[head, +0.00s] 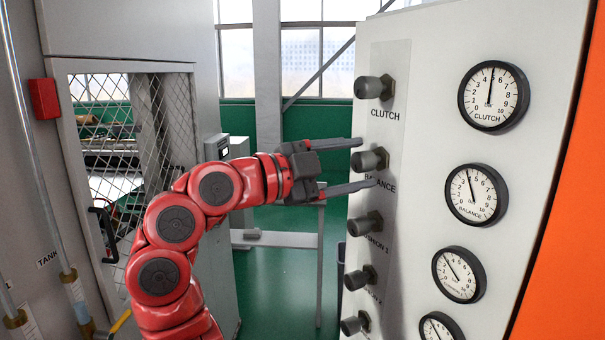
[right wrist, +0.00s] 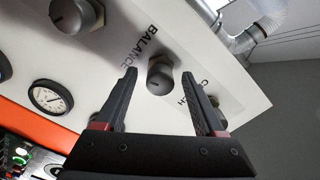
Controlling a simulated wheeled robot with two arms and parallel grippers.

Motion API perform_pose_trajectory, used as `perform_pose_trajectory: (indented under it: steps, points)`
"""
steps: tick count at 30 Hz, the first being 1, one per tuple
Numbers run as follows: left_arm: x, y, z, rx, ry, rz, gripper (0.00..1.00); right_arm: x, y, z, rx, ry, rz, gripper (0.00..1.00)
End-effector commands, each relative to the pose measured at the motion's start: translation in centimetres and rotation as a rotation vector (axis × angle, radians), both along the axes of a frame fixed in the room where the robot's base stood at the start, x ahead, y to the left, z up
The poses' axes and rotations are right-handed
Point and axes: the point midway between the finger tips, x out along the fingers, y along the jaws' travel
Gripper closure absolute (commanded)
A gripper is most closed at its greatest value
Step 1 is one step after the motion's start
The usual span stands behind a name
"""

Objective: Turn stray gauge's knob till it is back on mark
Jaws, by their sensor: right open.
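The balance knob (head: 371,160) is a dark grey round knob on the light panel. My right gripper (head: 366,163) is open, with one finger above the knob and one below it. In the right wrist view the knob (right wrist: 160,74) shows between the two fingers, with gaps at both sides. The balance gauge (head: 476,195) has its needle pointing up and slightly left. The clutch gauge (head: 493,96) has its needle close to straight up. The gauge below (head: 459,274) has its needle tilted up and left. Set marks are too small to tell. My left gripper is not in view.
The clutch knob (head: 374,88) sits above the balance knob. More knobs (head: 365,224) run down the same panel column. A lowest gauge (head: 440,329) is cut off by the picture edge. A mesh-door cabinet (head: 135,120) stands at the left.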

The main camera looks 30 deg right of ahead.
Motion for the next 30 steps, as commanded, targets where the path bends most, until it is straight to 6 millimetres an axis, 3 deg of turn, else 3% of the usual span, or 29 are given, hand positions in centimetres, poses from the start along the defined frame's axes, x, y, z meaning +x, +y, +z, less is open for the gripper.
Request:
perform_pose_trajectory:
  steps: [12,16,22,30]
  points:
    - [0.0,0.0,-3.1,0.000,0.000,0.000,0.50,-0.1,10.8,-0.3,-0.003,0.005,0.006,0.29]
    - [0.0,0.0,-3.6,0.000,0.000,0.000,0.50,-0.3,13.4,-0.2,-0.004,0.002,0.004,0.29]
    - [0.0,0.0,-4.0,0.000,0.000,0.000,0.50,-0.3,15.4,-0.1,-0.001,0.003,0.002,0.29]
    - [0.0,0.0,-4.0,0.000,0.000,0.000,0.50,-0.4,15.9,0.0,-0.001,0.000,0.001,0.29]
